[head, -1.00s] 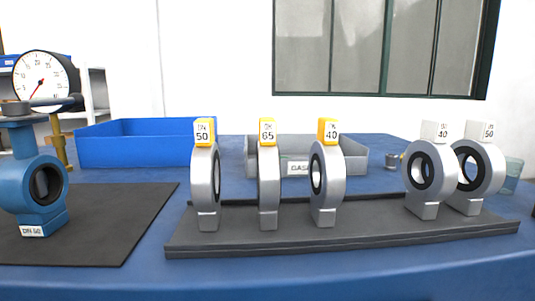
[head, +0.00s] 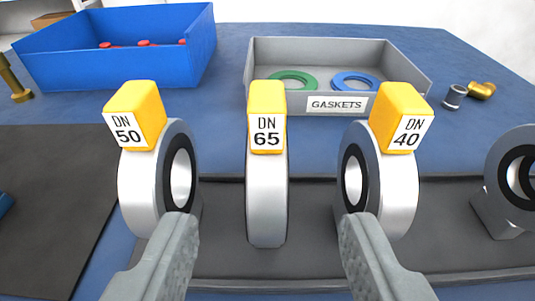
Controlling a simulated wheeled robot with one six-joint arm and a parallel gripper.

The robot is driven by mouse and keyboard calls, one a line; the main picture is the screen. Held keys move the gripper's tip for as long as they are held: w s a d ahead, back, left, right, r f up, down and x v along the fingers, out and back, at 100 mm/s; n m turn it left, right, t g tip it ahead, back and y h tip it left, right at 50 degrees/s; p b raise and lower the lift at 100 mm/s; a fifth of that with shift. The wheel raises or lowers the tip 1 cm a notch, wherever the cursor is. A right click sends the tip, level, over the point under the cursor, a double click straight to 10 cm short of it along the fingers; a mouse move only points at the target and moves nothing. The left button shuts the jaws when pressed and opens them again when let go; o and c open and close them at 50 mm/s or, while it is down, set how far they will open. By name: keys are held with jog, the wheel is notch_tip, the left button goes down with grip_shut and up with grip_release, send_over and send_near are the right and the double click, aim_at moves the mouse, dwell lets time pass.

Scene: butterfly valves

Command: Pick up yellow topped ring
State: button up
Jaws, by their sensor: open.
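Three silver rings with yellow tops stand upright in a row. The DN 50 ring (head: 140,190) is on the left, the DN 65 ring (head: 267,205) in the middle, and the DN 40 ring (head: 398,190) on the right. My gripper (head: 266,228) is open, its fingers apart at the bottom of the view. The DN 65 ring stands between the two fingers in the picture, seen edge-on. The left finger covers part of the DN 50 ring's lower right. The right finger covers part of the DN 40 ring's lower left. I cannot tell any contact.
A grey ring (head: 513,180) stands at the right edge. The rings stand on a dark grey board (head: 320,262). Behind are a grey GASKETS tray (head: 414,82) with green and blue gaskets, a blue bin (head: 120,62), and small metal and brass fittings (head: 481,91).

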aim_at(269, 152)
jog(key=x, duration=0.7)
jog(key=shift+w+f, duration=0.15)
jog(key=shift+w, duration=0.2)
jog(key=shift+x, duration=2.65)
jog(key=shift+s, duration=0.1)
grip_shut()
